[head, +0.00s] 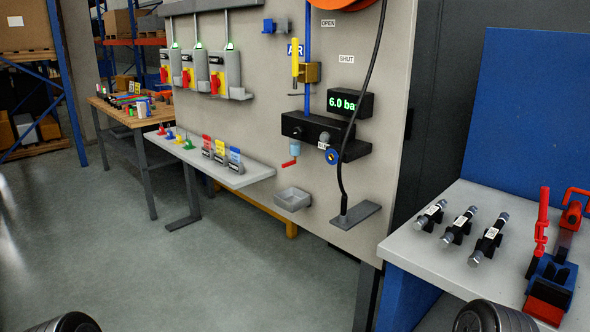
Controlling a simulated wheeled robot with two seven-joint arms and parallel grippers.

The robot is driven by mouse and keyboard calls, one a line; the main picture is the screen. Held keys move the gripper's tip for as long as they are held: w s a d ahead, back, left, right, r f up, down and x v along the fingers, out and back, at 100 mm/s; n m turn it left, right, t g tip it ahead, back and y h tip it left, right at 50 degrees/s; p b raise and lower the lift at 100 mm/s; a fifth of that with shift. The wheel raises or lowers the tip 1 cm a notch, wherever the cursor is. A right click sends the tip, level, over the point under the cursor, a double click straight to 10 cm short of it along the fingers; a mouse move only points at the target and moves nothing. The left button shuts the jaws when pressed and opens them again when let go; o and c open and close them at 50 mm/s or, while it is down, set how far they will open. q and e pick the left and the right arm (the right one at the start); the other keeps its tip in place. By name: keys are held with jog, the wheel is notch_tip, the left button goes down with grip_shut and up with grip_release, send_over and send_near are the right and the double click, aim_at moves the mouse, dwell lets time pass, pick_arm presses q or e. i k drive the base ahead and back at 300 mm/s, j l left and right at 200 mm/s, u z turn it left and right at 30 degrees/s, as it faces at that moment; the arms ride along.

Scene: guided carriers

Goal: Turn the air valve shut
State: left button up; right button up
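The air valve (311,72) is a brass-coloured body on a vertical blue pipe (307,35) on the grey panel. Its yellow lever (295,62) stands upright, roughly parallel to the pipe. An OPEN label (328,23) sits above and to the right, and a SHUT label (346,58) sits to the right of the valve. A black display (350,104) below reads about 6.0 bar in green. Neither gripper is in view; only dark rounded parts of my arms show at the bottom edge.
A black manifold (325,131) with a blue knob (333,156) is below the valve. A black hose (363,85) hangs right of it. A shelf (247,178) with small tags juts out lower left. A bench (415,249) with several cylinders stands right. The floor between is clear.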

aim_at(296, 73)
jog(key=i+j+z, duration=0.45)
jog(key=i+j, duration=0.3)
jog(key=i, duration=0.3)
jog(key=i+j+z, duration=0.45)
jog(key=i+j, duration=0.45)
jog(key=j, duration=0.15)
